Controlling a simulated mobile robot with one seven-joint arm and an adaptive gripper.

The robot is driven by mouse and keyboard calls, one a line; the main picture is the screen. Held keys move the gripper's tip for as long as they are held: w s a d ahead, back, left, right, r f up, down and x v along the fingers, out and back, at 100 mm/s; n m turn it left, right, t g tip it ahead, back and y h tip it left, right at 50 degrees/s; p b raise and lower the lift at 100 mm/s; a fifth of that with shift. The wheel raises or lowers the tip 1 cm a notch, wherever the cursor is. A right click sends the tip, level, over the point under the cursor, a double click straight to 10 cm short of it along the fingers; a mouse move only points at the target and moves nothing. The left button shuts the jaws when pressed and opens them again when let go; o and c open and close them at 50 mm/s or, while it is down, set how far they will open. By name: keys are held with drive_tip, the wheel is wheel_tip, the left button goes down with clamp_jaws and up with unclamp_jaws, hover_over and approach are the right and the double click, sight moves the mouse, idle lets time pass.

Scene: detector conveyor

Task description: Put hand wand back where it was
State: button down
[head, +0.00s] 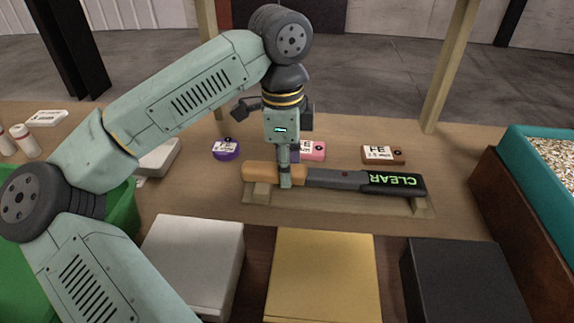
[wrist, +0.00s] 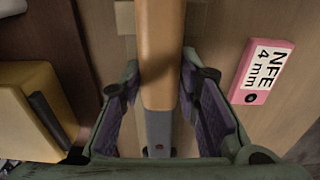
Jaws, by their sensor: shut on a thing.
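The hand wand (head: 340,180) has an orange handle, a grey middle and a black end reading CLEAR in green. It lies level along a low wooden stand (head: 322,208), at or just above its supports; exact contact is unclear. My gripper (head: 285,181) points down and is shut on the wand where the orange handle meets the grey part. In the wrist view the wand (wrist: 161,50) runs between my two fingers (wrist: 164,80), one on each side.
Behind the stand lie a purple tag (head: 226,150), a pink tag (head: 315,151) and a brown tag (head: 383,154). In front are a white box (head: 195,255), a yellow box (head: 323,270) and a black box (head: 462,275). A teal bin (head: 530,180) stands at right.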

drive_tip(key=c, duration=1.2)
unclamp_jaws()
drive_tip(key=shift+r, duration=0.15)
drive_tip(key=shift+r+p, duration=0.3)
drive_tip(key=shift+p, duration=0.25)
wheel_tip(320, 180, up, 12)
drive_tip(key=b, duration=0.1)
drive_tip(key=shift+a+r, duration=0.2)
drive_tip(key=shift+a, duration=0.05)
drive_tip(key=shift+w, duration=0.15)
